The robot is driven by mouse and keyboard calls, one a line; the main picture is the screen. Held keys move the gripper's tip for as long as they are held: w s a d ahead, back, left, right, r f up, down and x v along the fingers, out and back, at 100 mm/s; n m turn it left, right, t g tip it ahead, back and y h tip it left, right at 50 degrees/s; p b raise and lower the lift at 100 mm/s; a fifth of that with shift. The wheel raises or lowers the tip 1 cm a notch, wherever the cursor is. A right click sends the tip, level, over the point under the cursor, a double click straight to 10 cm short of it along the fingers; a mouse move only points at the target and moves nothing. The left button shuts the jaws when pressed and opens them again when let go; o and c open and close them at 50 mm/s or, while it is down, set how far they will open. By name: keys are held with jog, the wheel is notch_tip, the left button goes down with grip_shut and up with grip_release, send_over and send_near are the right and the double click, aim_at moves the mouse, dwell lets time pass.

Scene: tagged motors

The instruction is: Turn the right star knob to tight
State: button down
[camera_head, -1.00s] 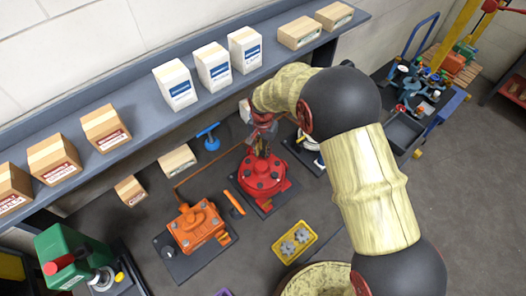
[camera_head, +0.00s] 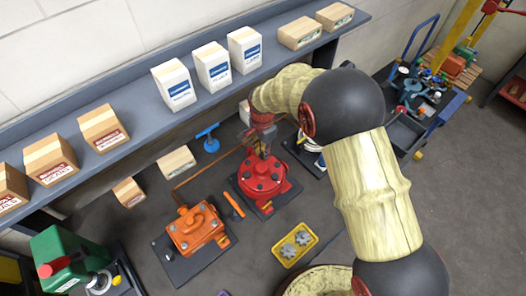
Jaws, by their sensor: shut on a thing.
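A yellow tray (camera_head: 278,251) on the floor mat holds two grey star-shaped pieces; the right one (camera_head: 303,238) and the left one (camera_head: 288,250) lie side by side. My gripper (camera_head: 262,152) is well away from them, pointing down at the top of the red motor (camera_head: 263,186). Its fingers are shut on a small part at the top of that motor. The fingers and my wrist cover this part, so I cannot tell its shape or whether it is a star knob.
An orange motor (camera_head: 196,228) stands on a dark plate at left, with an orange bar (camera_head: 234,205) between the motors. A blue T-handle (camera_head: 211,143) and a carton (camera_head: 176,162) lie behind. A grey shelf (camera_head: 142,92) with boxes overhangs the back.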

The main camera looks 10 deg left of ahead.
jog(key=shift+w+a+r, duration=0.1)
jog(key=shift+w+r, duration=0.05)
jog(key=shift+r, duration=0.05)
jog(key=c, duration=2.1)
grip_release()
jog(key=o, duration=0.5)
jog(key=shift+f, duration=0.1)
notch_tip(320, 180, up, 12)
